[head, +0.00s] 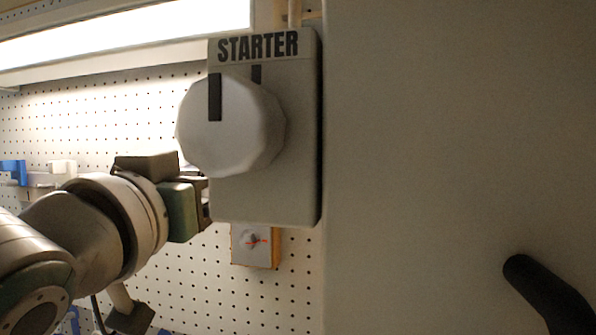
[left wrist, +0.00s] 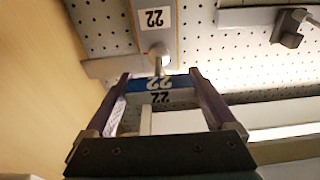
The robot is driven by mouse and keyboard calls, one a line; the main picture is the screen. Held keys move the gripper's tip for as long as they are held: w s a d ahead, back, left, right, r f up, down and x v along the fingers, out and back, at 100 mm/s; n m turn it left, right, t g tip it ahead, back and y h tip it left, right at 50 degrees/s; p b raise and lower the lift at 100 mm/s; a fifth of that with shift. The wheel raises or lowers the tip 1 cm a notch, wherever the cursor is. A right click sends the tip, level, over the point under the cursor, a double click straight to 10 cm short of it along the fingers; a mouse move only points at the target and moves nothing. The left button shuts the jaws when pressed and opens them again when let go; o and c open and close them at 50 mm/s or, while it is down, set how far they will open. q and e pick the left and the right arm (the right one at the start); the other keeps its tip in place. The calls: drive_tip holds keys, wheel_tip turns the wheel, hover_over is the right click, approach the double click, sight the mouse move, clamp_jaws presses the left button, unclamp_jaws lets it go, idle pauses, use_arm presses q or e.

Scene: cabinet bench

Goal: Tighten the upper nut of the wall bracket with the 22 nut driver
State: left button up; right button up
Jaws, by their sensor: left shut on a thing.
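My left gripper (left wrist: 158,85) is shut on the 22 nut driver (left wrist: 162,83), whose blue, 22-marked part shows between the two fingers in the left wrist view. Ahead of it is a grey plate (left wrist: 154,38) with a white 22 label and a pale round fitting with a small red mark, which looks like the wall bracket with a nut. I cannot tell whether the driver touches the nut. In the head view my left gripper (head: 196,202) reaches behind the STARTER box, which hides its fingertips and the driver. A small plate with a red mark (head: 252,243) shows below that box. My right gripper is out of view.
The grey STARTER box (head: 264,190) with its large white knob (head: 230,125) stands close in front of my left gripper. A plain panel (head: 430,120) with a black handle (head: 545,285) fills the right. Pegboard (head: 110,110) lies behind, under a bright lamp (head: 120,30).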

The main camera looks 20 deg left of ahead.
use_arm(q)
drive_tip(key=shift+r, duration=0.1)
drive_tip(key=shift+m+h+p, duration=0.4)
drive_tip(key=shift+m+p, duration=0.2)
drive_tip(key=shift+m, duration=1.4)
drive_tip(key=shift+m+h+p, duration=0.3)
drive_tip(key=shift+m+p, duration=0.3)
drive_tip(key=shift+m, duration=0.5)
